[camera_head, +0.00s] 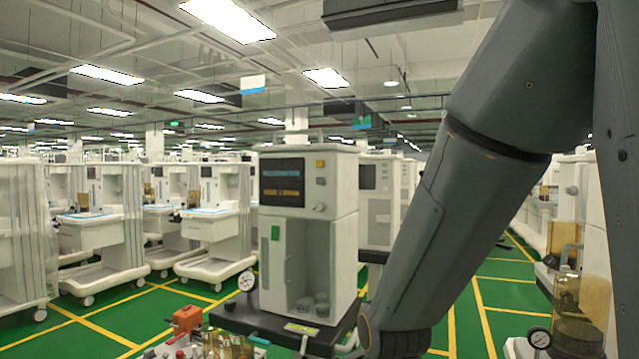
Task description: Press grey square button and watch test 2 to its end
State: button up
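The white anaesthesia machine (335,215) stands upright in the middle of the view. Its dark screen (282,182) shows a bluish line of text above orange lines, too small to read. To the right of the screen is a yellow square button (320,163). Just below it is a small grey square button (321,181), with nothing in front of it. A round grey knob (319,206) sits lower down. My arm comes down from the upper right to the bottom edge, right of the machine. My gripper is not in view.
A pressure gauge (246,281) stands at the machine's lower left, near an orange-red box (187,319). A second gauge (539,338) and amber canisters (577,300) are at the lower right. Carts line the left. Green floor (463,320) shows right of my arm.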

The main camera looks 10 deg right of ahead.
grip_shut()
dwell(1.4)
